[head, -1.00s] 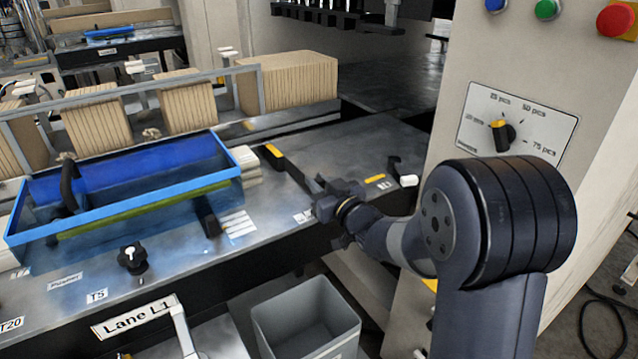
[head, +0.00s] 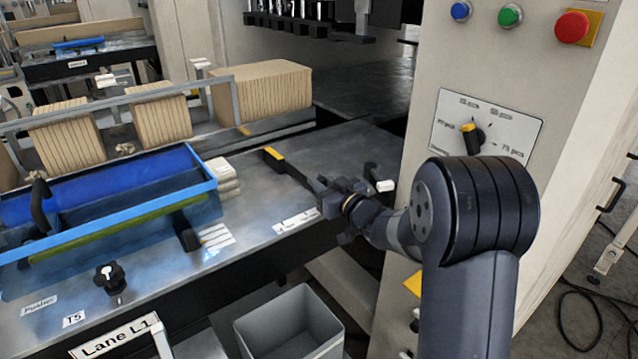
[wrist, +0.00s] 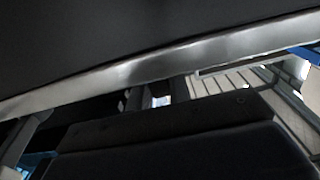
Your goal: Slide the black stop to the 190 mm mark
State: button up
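The black stop (head: 291,166) is a long dark bar with a yellow-marked far end, lying on the grey metal table. My gripper (head: 326,188) is at its near end and appears shut on it; the fingertips are small and partly hidden. A white label strip (head: 297,221) lies on the table just left of my gripper; its marks are too small to read. No 190 mm mark can be made out.
A blue tray (head: 130,212) stands to the left, beside a small black block (head: 188,237). A white-tipped lever (head: 384,185) is close right of my gripper. The machine panel with a dial (head: 473,139) rises at right. A grey bin (head: 290,325) stands below the table edge.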

jog(key=o, duration=0.4)
jog(key=shift+s, duration=0.1)
jog(key=b+v, duration=0.1)
jog(key=v, duration=0.9)
jog(key=shift+s+d+b, duration=0.25)
jog(key=shift+b, duration=0.15)
jog(key=p+x, duration=0.1)
jog(key=x, duration=0.9)
jog(key=shift+w+a+p, duration=0.25)
jog(key=shift+w+p, duration=0.05)
jog(key=shift+p, duration=0.1)
jog(key=shift+a, duration=0.25)
jog(key=shift+s+a, duration=0.2)
jog(key=shift+s, duration=0.05)
